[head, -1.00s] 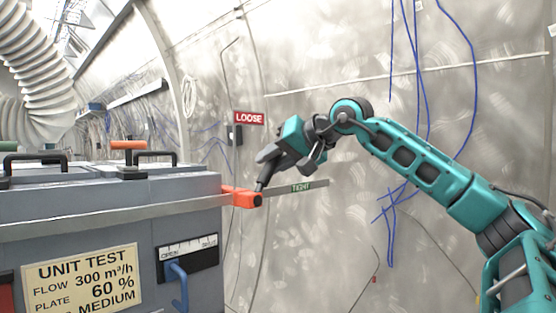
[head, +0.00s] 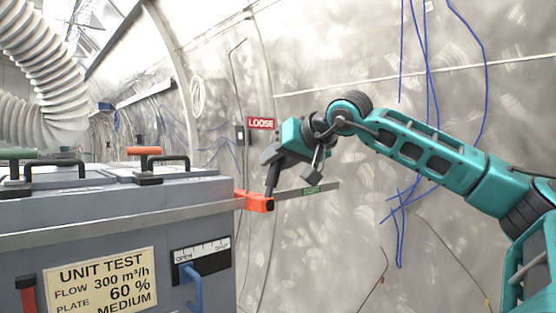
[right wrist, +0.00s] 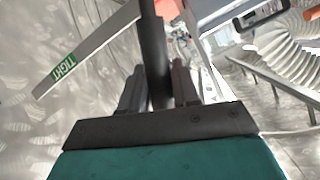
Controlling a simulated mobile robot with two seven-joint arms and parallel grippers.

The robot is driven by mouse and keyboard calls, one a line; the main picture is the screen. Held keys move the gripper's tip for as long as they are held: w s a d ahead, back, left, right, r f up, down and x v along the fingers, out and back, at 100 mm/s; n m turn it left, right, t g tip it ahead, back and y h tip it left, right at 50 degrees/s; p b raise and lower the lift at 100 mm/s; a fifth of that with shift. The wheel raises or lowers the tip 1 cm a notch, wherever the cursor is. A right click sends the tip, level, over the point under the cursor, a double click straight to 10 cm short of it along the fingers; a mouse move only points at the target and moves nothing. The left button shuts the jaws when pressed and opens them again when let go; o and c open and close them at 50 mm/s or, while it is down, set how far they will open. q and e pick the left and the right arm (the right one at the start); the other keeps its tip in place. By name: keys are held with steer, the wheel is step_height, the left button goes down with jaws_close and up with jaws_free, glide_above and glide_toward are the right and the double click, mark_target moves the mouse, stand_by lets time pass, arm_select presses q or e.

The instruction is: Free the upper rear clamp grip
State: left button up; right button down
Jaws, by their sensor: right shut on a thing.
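The orange clamp block (head: 257,202) sits at the right end of the grey unit's top edge. A dark rod-like grip (head: 272,183) rises from it, nearly upright. My right gripper (head: 275,162) is shut on this grip from above. In the right wrist view the dark grip (right wrist: 153,50) stands between the two fingers (right wrist: 155,95), with part of the orange block (right wrist: 166,8) beyond. A grey strip with a green TIGHT label (head: 312,190) runs right from the block. A red LOOSE sign (head: 261,123) shows above. My left gripper is not in view.
The grey filter unit (head: 120,210) fills the lower left, with black handles, an orange-topped handle (head: 143,151) and a blue lever (head: 190,285) at an OPEN scale. A white ribbed hose (head: 45,60) hangs at the upper left. Blue cables (head: 402,210) hang along the tunnel wall.

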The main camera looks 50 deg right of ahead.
steer(key=c, duration=0.9)
jaws_free()
steer(key=shift+r, duration=0.1)
steer(key=shift+s+a, duration=0.1)
steer(key=shift+s, duration=0.15)
steer(key=b+v, duration=0.3)
steer(key=v, duration=0.9)
steer(key=shift+s+r, duration=0.1)
steer(key=shift+s, duration=0.05)
